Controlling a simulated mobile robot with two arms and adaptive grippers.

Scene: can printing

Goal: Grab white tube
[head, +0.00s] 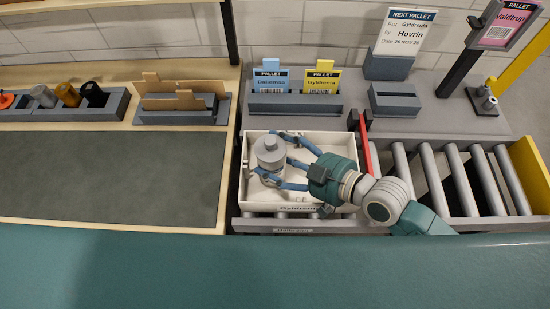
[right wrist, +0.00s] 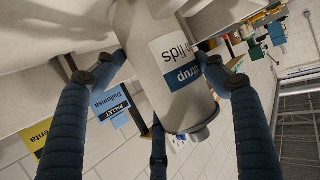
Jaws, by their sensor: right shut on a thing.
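A grey-white tube (head: 270,152) stands upright in the white crate (head: 231,208) in the head view. Its capped top faces the camera. My right gripper (head: 277,160) reaches in from the right, with its blue fingers closed around the tube. In the right wrist view the tube (right wrist: 150,45) sits between the fingers and carries a white and blue label with cut-off print. I cannot tell whether the tube touches the crate floor. My left gripper is not in view.
The crate stands on a roller conveyor (head: 455,175) with open rollers to its right. A red bar (head: 369,150) stands near the crate's right side. Blue and yellow pallet cards (head: 322,78) sit in a holder behind. A grey mat (head: 105,176) lies clear on the left.

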